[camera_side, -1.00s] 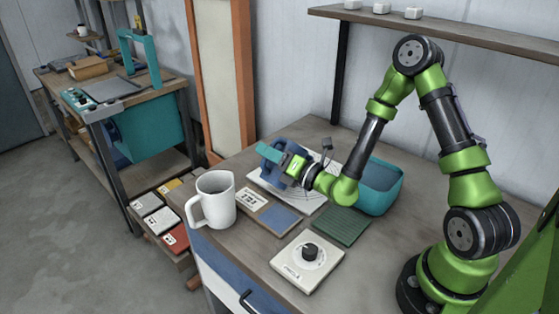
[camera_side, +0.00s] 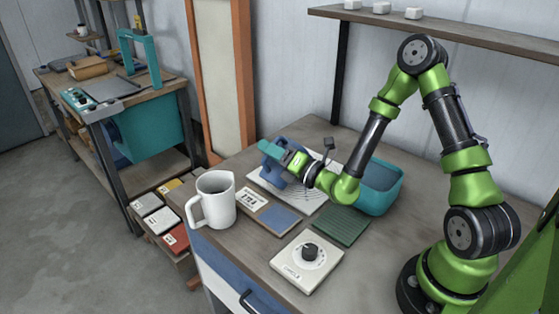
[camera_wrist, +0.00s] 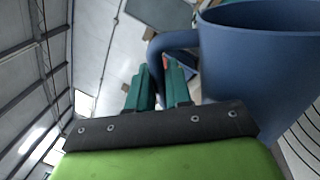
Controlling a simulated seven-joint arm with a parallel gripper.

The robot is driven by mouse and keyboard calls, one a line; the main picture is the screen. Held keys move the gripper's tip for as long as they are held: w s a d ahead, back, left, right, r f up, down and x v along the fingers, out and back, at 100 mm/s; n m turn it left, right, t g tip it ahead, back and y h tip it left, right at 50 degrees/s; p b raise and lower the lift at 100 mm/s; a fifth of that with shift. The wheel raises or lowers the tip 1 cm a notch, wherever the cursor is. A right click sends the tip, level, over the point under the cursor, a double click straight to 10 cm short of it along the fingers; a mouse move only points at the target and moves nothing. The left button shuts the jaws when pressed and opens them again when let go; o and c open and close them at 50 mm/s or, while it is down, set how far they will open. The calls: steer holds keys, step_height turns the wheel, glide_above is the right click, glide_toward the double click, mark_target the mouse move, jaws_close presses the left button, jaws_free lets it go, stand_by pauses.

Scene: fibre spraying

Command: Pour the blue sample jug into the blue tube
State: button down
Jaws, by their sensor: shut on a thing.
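The blue jug (camera_wrist: 265,75) fills the right of the wrist view, with its rim toward the top and its handle (camera_wrist: 163,50) on its left. My gripper (camera_wrist: 160,88) has its teal fingers closed at that handle. In the side view my gripper (camera_side: 296,160) holds the jug (camera_side: 275,172) over the white printed sheet, partly covering it. The jug looks tipped over, as the ceiling lies to the left in the wrist view and the sheet to the right. The jug's contents are hidden. I cannot make out the blue tube in either view.
A white pitcher (camera_side: 215,209) stands at the bench's left edge. The white sheet (camera_side: 300,199) lies under my gripper. A teal bin (camera_side: 392,204) stands behind my forearm. A dial box (camera_side: 306,262), green pad (camera_side: 341,226) and blue pad (camera_side: 279,219) lie in front.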

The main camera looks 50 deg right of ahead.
mark_target(278, 135)
steer(key=shift+d+r+m+t+h, duration=0.15)
steer(key=shift+d+r+m, duration=0.35)
steer(key=shift+m, duration=0.25)
steer(key=shift+d+r+m+t+h, duration=0.1)
steer(key=shift+d+r+m+h, duration=0.1)
steer(key=shift+d+r+m, duration=0.4)
steer(key=shift+d+r+m+t+h, duration=0.15)
steer(key=shift+d+r+m, duration=0.1)
steer(key=shift+r+m, duration=0.55)
stand_by(1.3)
steer(key=shift+d+r+m+h, duration=0.25)
steer(key=shift+d+r+m, duration=0.1)
steer(key=shift+d+m, duration=0.5)
steer(key=shift+d+r+m+h, duration=0.2)
steer(key=shift+d+r+m, duration=0.15)
steer(key=shift+d+m, duration=0.45)
steer(key=shift+d+r+m+h, duration=0.25)
steer(key=shift+d+r+m, duration=0.1)
steer(key=shift+d+m, duration=0.45)
stand_by(2.1)
